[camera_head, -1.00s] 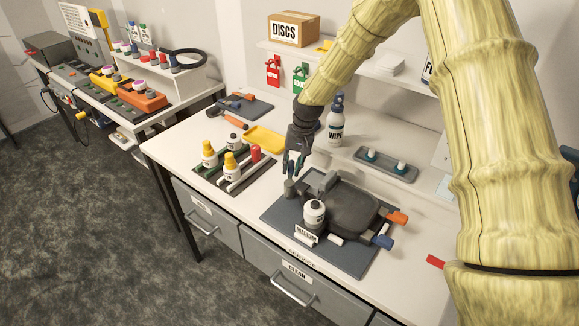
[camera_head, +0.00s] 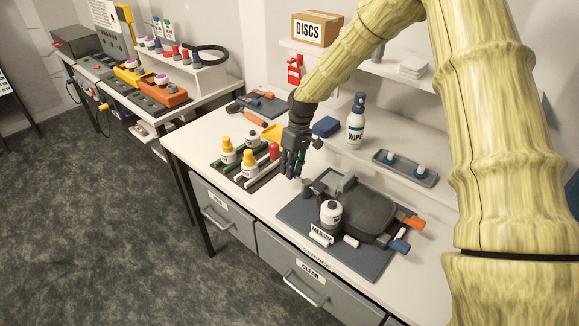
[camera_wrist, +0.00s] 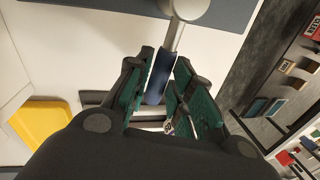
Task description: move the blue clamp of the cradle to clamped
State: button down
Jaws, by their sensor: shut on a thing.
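My gripper (camera_head: 291,172) points down just left of this post. In the wrist view, the green fingers of my gripper (camera_wrist: 160,90) are closed around a dark blue handle (camera_wrist: 157,78). A grey rod joins the handle to a round grey knob (camera_wrist: 190,7); this looks like the blue clamp. The handle is hidden by the fingers in the head view.
An orange handle (camera_head: 413,223) and a blue handle (camera_head: 399,246) stick out at the cradle's right. A rack with several bottles (camera_head: 249,163) stands close left of my gripper. A wipes bottle (camera_head: 356,122) and a grey tray (camera_head: 405,168) stand behind.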

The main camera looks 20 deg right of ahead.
jog(key=shift+s+a+f+n, duration=0.1)
jog(key=shift+s+a+n, duration=0.3)
jog(key=shift+n, duration=0.4)
jog(key=shift+a, duration=0.1)
jog(key=c, duration=1.3)
grip_release()
jog(key=shift+o, duration=0.2)
jog(key=shift+w, duration=0.1)
jog(key=shift+r, duration=0.2)
jog(key=shift+w+r, duration=0.1)
jog(key=shift+r, duration=0.2)
notch_tip(320, 180, up, 11)
jog(key=w+d, duration=0.1)
jog(key=d, duration=0.1)
